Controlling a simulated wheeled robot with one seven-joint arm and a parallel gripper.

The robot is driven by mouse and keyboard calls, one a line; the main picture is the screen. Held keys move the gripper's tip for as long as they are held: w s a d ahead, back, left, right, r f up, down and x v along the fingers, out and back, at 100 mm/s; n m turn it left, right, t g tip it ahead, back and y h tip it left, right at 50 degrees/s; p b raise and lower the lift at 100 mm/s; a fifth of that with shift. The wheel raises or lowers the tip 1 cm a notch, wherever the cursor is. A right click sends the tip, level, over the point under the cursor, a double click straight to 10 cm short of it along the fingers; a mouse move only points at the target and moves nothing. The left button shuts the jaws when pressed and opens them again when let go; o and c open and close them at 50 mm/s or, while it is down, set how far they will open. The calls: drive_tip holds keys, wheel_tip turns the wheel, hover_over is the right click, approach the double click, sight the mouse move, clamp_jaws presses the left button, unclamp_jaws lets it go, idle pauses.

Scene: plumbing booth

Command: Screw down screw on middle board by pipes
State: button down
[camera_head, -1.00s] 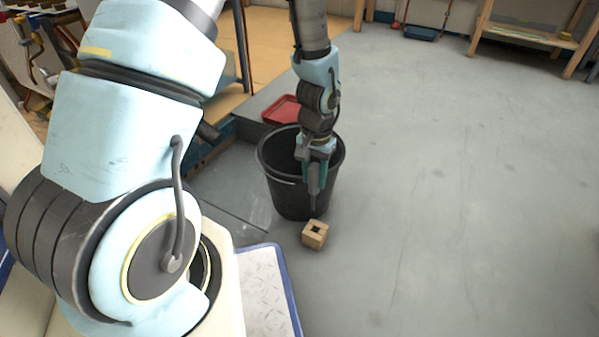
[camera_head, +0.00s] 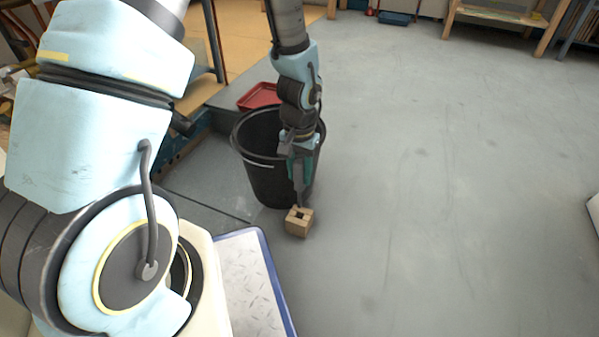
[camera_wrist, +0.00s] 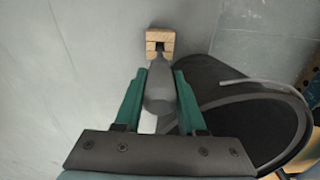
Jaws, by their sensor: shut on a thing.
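My gripper (camera_head: 300,168) has green fingers and points down at the floor, in front of a black bucket. In the wrist view its fingers (camera_wrist: 160,78) are shut on a long grey tool (camera_wrist: 158,95), which narrows toward its far end; its exact kind is unclear. The tool (camera_head: 299,193) hangs down over a small wooden block (camera_head: 298,224) with a dark square hole. In the wrist view the tool's tip overlaps the block (camera_wrist: 160,37) at its opening; I cannot tell whether it is inside. No screw, middle board or pipes can be made out.
The black bucket (camera_head: 262,175) stands close behind my gripper, at the right in the wrist view (camera_wrist: 240,120). A red tray (camera_head: 262,95) lies behind it. A wooden bench (camera_head: 505,18) stands at the far right. The grey floor (camera_head: 430,190) on the right is clear.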

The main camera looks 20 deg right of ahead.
sight(299, 204)
drive_tip(key=shift+f+b, duration=1.25)
drive_tip(key=shift+f, duration=0.2)
drive_tip(key=shift+f+b, duration=1.4)
drive_tip(key=shift+f, duration=1.25)
drive_tip(key=shift+c, duration=2.1)
unclamp_jaws()
